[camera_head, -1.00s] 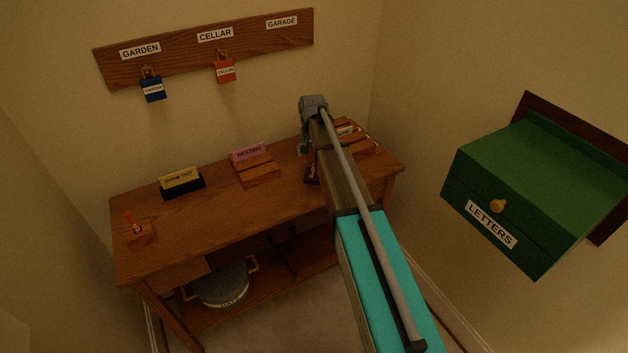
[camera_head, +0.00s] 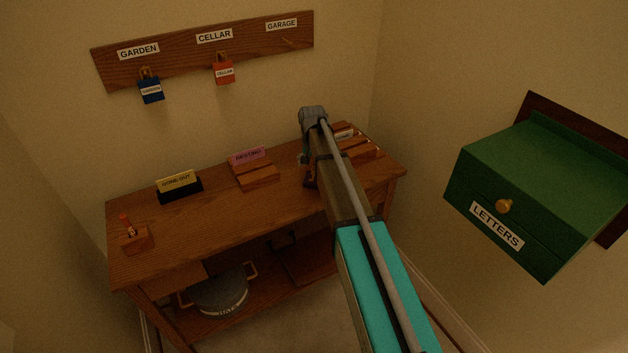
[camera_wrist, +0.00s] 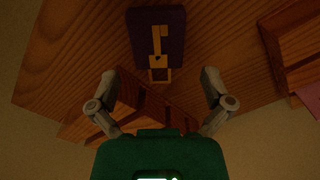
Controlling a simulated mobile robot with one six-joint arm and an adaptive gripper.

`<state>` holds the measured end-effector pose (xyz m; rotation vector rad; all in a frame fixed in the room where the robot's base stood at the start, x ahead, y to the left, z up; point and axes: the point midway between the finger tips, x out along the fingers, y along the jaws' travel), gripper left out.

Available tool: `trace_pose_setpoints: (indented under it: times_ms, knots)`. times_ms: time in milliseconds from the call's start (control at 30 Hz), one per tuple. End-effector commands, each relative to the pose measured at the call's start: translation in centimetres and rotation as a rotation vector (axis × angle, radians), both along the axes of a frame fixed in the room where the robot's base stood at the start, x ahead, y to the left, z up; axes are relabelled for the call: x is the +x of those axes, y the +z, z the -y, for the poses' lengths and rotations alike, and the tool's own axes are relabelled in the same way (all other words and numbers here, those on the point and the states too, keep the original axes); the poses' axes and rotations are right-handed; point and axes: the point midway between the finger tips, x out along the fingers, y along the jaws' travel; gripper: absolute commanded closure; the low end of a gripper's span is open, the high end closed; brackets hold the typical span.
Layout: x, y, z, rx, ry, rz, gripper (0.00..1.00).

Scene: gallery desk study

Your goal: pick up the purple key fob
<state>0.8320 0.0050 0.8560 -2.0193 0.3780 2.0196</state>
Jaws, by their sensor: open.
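The purple key fob (camera_wrist: 175,30) shows at the top middle of the wrist view, very dark, over the wooden desk top. A brass key (camera_wrist: 158,42) lies across its face, and a brass loop (camera_wrist: 160,75) sticks out at its lower end. My gripper (camera_wrist: 160,82) is open, one finger on each side of the picture. The loop lies in line with the gap between the fingers, and the fob is beyond the fingertips. Nothing is held. In the head view my arm covers most of that part of the desk, and I cannot make out the fob there.
A slotted wooden block (camera_wrist: 135,98) shows behind my fingers. The desk (camera_head: 225,205) also bears the pink-signed holder (camera_head: 248,157), a yellow "GONE OUT" sign (camera_head: 178,182) and a small wooden stand (camera_head: 137,240). Blue (camera_head: 151,90) and red (camera_head: 224,72) fobs hang above. A green letter box (camera_head: 540,185) is at right.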

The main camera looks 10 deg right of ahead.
Motion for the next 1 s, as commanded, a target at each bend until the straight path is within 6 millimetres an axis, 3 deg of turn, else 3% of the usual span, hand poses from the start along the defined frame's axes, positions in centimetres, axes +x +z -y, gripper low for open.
trace_pose_setpoints:
  times_ms: [600,1000]
  knots:
    - [0.0,-4.4,0.3,0.000,0.000,0.000,0.00]
    - [0.0,-5.0,0.2,0.000,0.001,0.000,0.00]
